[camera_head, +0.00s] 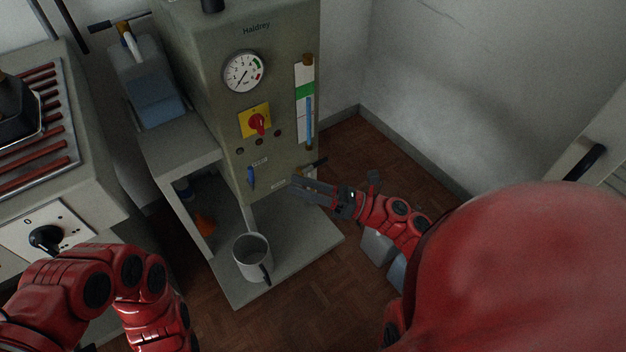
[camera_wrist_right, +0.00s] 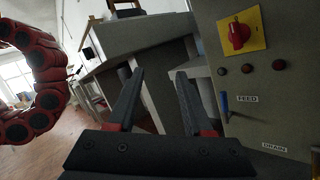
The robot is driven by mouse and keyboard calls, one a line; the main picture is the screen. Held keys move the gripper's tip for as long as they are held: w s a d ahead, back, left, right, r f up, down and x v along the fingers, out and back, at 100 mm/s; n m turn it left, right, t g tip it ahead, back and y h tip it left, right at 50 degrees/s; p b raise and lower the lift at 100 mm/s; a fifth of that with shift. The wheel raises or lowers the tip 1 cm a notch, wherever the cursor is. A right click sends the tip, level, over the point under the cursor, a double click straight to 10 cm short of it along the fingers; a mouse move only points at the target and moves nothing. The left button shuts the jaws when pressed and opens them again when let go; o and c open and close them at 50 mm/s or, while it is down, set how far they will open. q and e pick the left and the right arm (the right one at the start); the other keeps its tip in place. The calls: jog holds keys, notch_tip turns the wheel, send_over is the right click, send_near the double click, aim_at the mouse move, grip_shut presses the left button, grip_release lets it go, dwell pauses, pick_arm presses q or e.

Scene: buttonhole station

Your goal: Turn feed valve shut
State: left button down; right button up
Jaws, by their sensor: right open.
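A red knob on a yellow plate (camera_head: 256,121), a pressure gauge (camera_head: 244,72) and a sight tube (camera_head: 308,105) sit above the lever. A DRAIN label (camera_wrist_right: 274,148) is below. A grey mug (camera_head: 252,257) stands on the low shelf (camera_head: 300,256).

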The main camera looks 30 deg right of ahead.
jog(key=shift+s+a+r+m+y+p, duration=0.15)
jog(key=shift+s+a+r+y+p, duration=0.1)
jog(key=shift+r, duration=0.3)
jog(key=shift+s+a+r+m+y+p, duration=0.15)
jog(key=shift+s+a+r+y+p, duration=0.1)
jog(key=shift+r, duration=0.3)
